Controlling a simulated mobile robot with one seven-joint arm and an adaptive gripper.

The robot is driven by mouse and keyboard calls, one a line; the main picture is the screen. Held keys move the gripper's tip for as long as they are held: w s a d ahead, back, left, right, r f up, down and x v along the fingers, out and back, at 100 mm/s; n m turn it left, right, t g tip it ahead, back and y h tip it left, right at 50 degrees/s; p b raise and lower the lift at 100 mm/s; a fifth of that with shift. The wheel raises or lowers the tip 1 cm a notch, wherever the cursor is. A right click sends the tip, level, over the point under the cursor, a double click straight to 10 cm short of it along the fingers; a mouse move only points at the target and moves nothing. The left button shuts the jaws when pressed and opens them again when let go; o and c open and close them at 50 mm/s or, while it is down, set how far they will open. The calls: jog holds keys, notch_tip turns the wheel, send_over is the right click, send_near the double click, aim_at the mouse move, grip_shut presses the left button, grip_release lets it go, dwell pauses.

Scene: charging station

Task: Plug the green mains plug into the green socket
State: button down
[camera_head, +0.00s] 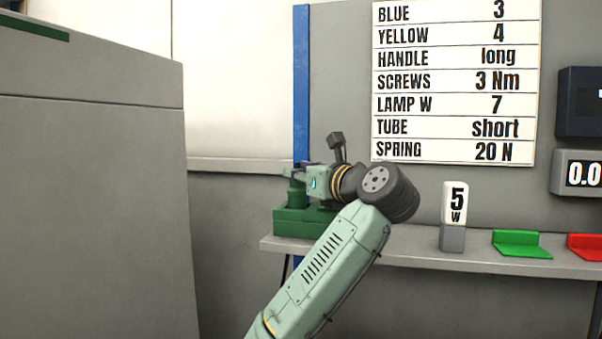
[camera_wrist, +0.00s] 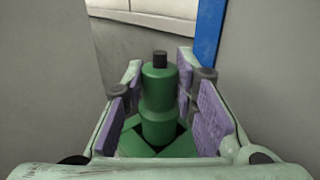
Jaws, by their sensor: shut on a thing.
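The green mains plug (camera_head: 296,195) is a stepped green cylinder, standing upright. In the wrist view the plug (camera_wrist: 158,105) shows a dark stub on top, between the purple pads of my fingers. My gripper (camera_head: 299,174) comes in from the right and is shut on the plug; it also shows in the wrist view (camera_wrist: 160,88). The green socket (camera_head: 291,225) is a green block at the left end of the bench, directly under the plug. In the wrist view part of the socket (camera_wrist: 135,148) shows below the plug. I cannot tell how deep the plug sits in it.
The bench (camera_head: 420,250) runs right from the socket. It bears a grey block marked 5 W (camera_head: 453,225), a green angled piece (camera_head: 520,243) and a red one (camera_head: 585,246). A blue post (camera_head: 301,80) stands behind the socket. A large grey cabinet (camera_head: 90,200) stands at left.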

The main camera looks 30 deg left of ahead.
jog(key=shift+f+b, duration=0.45)
jog(key=shift+f, duration=0.3)
jog(key=c, duration=1.2)
grip_release()
jog(key=v, duration=1.2)
